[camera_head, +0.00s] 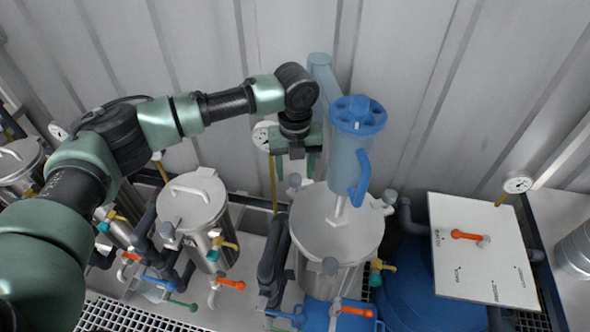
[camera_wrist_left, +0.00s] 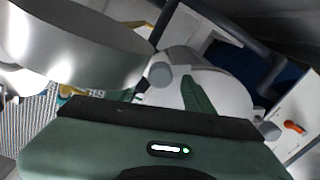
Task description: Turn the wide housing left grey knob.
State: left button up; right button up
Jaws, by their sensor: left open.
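The wide housing (camera_head: 318,222) is a broad steel vessel with a pale round lid, in the middle of the head view. Its left grey knob (camera_head: 295,181) is a small rounded knob at the upper left of the lid. My left gripper (camera_head: 292,168) points down just above and behind this knob, its two green fingers apart and nothing visible between them. From this angle I cannot tell if a finger touches the knob. The left wrist view shows one green finger (camera_wrist_left: 198,98) and a round grey knob (camera_wrist_left: 160,74); my gripper body hides much there. My right gripper is not in view.
A blue cylinder with a handle (camera_head: 357,150) stands over the wide housing, right of my gripper. A pressure gauge (camera_head: 264,136) is close on the left. A narrower steel vessel (camera_head: 195,215) stands left; a white panel with an orange handle (camera_head: 470,236) is right.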

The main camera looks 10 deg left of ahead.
pick_arm(q)
jog(key=shift+f, duration=0.7)
grip_shut()
jog(key=shift+r+n+p, duration=0.2)
jog(key=shift+n+p, duration=1.1)
jog(key=shift+p, duration=0.4)
jog(key=shift+w+f+n+p, duration=0.1)
jog(key=shift+n+p, duration=1.3)
jog(key=shift+n, duration=0.3)
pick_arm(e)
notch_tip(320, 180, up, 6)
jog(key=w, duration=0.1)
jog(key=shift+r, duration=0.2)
pick_arm(q)
grip_release()
